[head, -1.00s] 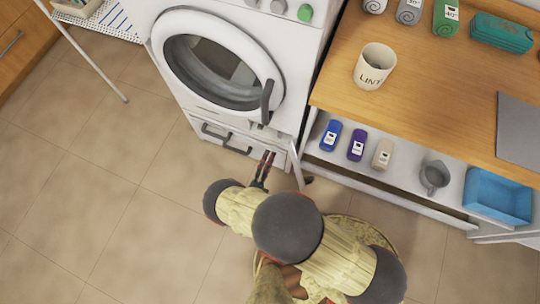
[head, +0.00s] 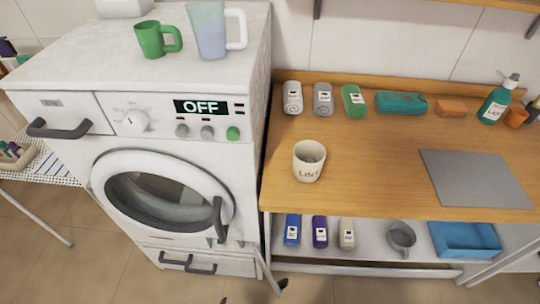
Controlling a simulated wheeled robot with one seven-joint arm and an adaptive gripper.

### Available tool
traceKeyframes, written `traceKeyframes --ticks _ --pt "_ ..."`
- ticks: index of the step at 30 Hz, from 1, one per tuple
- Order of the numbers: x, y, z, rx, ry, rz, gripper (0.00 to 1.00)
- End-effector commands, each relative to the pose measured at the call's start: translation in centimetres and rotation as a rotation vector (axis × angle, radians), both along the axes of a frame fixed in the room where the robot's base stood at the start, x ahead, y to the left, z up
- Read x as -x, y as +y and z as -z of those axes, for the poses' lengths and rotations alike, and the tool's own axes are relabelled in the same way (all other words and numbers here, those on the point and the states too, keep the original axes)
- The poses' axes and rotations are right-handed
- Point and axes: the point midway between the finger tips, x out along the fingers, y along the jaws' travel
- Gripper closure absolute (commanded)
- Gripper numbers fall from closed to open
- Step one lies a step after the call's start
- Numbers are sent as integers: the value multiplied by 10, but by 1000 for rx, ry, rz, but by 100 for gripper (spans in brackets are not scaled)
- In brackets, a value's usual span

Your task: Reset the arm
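My arm and gripper do not show clearly in the head view now. A small dark tip at the bottom edge, below the washing machine, is too cut off to identify. The washing machine (head: 75,160) stands at left with its round door (head: 165,190) shut and its display (head: 201,107) reading OFF. The wooden counter (head: 385,165) stands to its right.
A green mug (head: 152,41) and a pale blue pitcher (head: 209,30) stand on the machine. A LINT cup (head: 308,162), grey mat (head: 475,180), rolled towels and bottles are on the counter. Bottles, a grey mug (head: 401,237) and blue bin (head: 463,240) sit on the shelf below.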

Motion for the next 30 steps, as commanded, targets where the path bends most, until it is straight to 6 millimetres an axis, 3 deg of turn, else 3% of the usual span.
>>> traceKeyframes --ticks 1,4,6,10,14,20,24,30 --pt "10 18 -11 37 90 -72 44" --pt "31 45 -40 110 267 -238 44" --pt "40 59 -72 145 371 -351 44" --pt "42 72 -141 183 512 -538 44" --pt "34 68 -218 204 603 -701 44" --pt "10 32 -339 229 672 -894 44" --pt "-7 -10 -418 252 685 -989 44" --pt "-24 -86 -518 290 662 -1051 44"
